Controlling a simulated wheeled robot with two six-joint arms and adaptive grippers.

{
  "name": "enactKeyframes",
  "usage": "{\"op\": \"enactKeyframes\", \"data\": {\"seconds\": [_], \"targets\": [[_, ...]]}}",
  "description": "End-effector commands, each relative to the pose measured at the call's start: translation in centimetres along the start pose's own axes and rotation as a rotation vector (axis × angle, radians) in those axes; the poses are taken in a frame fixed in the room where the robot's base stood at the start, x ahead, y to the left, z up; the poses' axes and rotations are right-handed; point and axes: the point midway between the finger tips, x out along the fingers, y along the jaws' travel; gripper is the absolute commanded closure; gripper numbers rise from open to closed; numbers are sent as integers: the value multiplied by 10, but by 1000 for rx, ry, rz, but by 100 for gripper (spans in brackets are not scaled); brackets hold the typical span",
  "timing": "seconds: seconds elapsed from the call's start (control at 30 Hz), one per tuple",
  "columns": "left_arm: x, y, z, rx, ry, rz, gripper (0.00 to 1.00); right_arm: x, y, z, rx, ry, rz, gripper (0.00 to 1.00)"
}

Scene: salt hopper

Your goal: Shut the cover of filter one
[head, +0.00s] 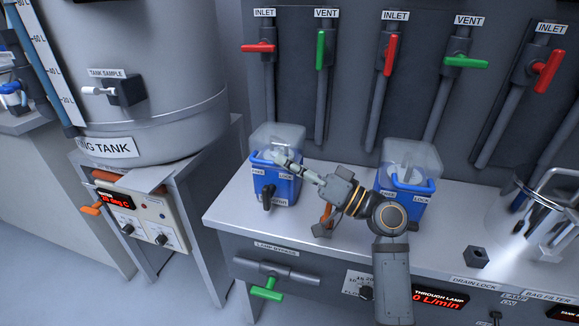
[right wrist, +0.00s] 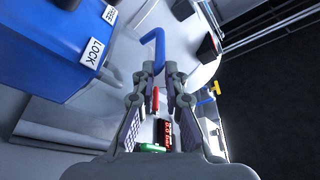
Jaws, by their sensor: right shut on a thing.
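Two blue filter housings with clear covers stand on the grey bench in the head view. The left housing (head: 276,186) has a clear cover (head: 284,134) on top and a black knob (head: 267,198) on its front between two labels. My right gripper (head: 282,160) reaches the top of this housing from the right. In the right wrist view the gripper (right wrist: 161,68) is shut on a bent blue handle (right wrist: 153,40), and the blue housing (right wrist: 45,40) with FREE and LOCK labels is beside it. I cannot tell how far the cover is tilted. My left gripper is out of view.
The right housing (head: 405,207) stands partly behind my right arm, its clear cover (head: 412,155) on top. Red and green valve levers line the panel behind. A grey tank (head: 150,60) stands left.

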Motion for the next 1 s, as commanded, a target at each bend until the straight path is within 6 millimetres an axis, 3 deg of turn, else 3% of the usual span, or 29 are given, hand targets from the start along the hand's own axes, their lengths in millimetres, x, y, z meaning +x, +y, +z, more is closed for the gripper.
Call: {"op": "enactKeyframes", "data": {"seconds": [0.57, 1.0], "targets": [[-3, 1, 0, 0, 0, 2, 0, -4, -2, 0, -3, -1, -6, 100], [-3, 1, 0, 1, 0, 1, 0, -81, 3, 2, -5, -8, 4, 100]]}}
